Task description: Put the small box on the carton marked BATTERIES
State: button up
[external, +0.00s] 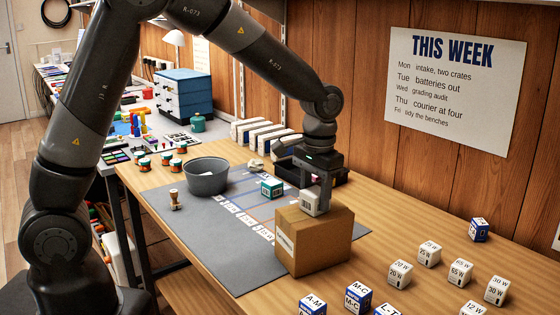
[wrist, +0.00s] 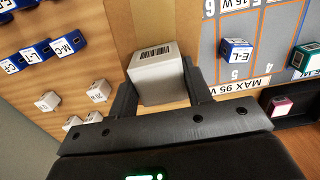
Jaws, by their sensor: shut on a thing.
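A small white box (external: 309,204) is between the fingers of my gripper (external: 317,196), which is shut on it. In the wrist view the white box (wrist: 158,72) shows a barcode on its face, with a finger on each side. Below it is a brown cardboard carton (external: 325,247) near the middle of the table; it also shows in the wrist view (wrist: 150,22). The box is over the carton's top, at or just above it; I cannot tell whether they touch. A label on the carton's left face is too small to read.
A grey bowl (external: 206,178) and a teal box (external: 271,187) are on the grey mat (external: 180,222), left of the carton. Several small white boxes marked in watts, such as one (external: 399,273), stand to the right. Blue-topped boxes (external: 357,297) are at the front.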

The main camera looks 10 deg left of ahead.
aim_at(316, 191)
jog(key=shift+f, duration=0.15)
jog(key=o, duration=1)
notch_tip(316, 191, up, 12)
jog(key=shift+w+r, duration=0.2)
